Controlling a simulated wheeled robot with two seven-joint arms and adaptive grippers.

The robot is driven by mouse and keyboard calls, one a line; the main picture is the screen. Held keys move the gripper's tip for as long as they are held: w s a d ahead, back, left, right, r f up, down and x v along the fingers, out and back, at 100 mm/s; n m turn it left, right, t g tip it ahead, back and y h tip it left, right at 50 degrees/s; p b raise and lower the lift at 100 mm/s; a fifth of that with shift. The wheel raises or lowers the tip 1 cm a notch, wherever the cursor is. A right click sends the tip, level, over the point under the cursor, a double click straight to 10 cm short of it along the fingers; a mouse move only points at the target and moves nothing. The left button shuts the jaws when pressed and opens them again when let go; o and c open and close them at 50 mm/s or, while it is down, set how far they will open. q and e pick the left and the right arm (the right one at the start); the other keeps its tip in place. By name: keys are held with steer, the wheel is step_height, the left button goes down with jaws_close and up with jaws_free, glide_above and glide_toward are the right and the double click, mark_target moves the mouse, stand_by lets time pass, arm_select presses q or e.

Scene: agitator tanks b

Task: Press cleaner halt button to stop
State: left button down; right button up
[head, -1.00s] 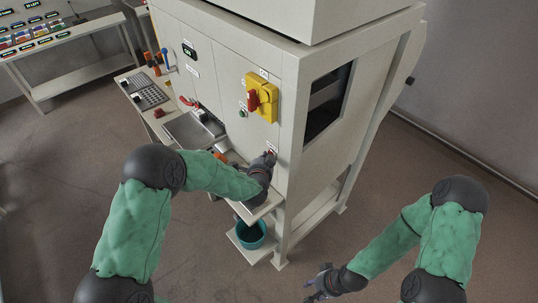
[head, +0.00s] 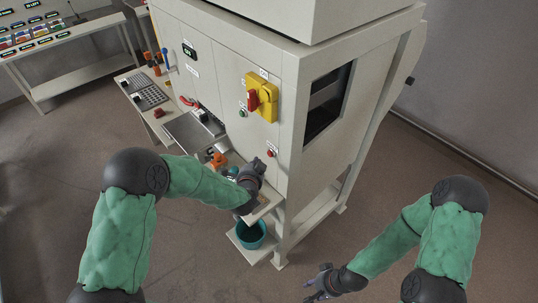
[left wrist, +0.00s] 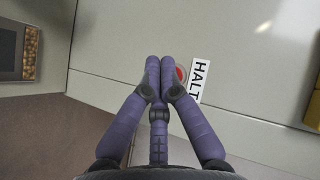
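The red halt button (head: 270,154) is on the front panel of the cream machine, near its right edge. In the left wrist view the button (left wrist: 181,74) sits beside the white HALT label (left wrist: 198,81), partly hidden behind a finger. My left gripper (head: 258,165) is just below and left of the button in the head view. Its purple fingers (left wrist: 159,62) are shut together, empty, with their tips beside the button in the picture; a gap to the panel is hard to judge. My right gripper (head: 314,283) is low at the front, away from the machine, fingers spread and empty.
A yellow switch box with a red handle (head: 261,97) and a green button (head: 243,112) are higher on the panel. A shelf with a metal tray (head: 187,132) juts out below. The floor right of the machine is clear.

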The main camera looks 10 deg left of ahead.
arm_select(q)
steer(key=shift+s+a, duration=0.7)
steer(key=shift+s, duration=0.25)
